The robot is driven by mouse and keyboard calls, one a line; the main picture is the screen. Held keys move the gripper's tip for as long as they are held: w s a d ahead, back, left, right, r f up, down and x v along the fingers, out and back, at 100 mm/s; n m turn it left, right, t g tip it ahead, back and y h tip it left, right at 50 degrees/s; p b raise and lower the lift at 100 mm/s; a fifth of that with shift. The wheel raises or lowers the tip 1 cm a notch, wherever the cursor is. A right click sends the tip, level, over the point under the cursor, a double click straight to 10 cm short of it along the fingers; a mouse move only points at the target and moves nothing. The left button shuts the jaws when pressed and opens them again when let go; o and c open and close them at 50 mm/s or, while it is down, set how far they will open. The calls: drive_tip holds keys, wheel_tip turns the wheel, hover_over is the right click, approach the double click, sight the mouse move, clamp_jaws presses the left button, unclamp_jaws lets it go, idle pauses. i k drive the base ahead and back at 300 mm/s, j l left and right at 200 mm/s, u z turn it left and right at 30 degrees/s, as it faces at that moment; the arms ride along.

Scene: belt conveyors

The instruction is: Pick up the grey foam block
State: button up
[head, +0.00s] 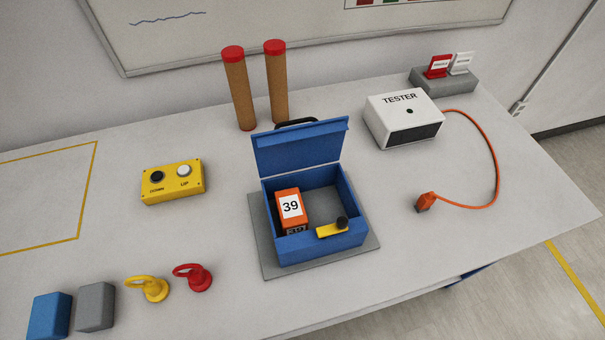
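The grey foam block (96,307) stands on the light grey table near its front left, in the head view. It sits just right of a blue block (50,317), with a narrow gap between them. A yellow ringed piece (148,289) is to its right. Its front and top faces show and nothing covers it. My gripper is not in view.
An open blue box (325,252) holding an orange item marked 39 (290,207) stands on a grey mat (262,257). A red ringed piece (193,278), yellow button box (173,182), two brown tubes (239,95) and white tester (402,118) stand around. The front middle is clear.

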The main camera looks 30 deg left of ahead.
sight(96, 304)
drive_tip(key=u, duration=2.1)
drive_tip(key=j, duration=0.5)
drive_tip(key=k+j+z, duration=0.1)
drive_tip(key=j, duration=0.4)
drive_tip(key=k+j, duration=0.1)
drive_tip(key=j, duration=0.4)
drive_tip(key=k+j+z, duration=0.2)
drive_tip(key=z, duration=0.25)
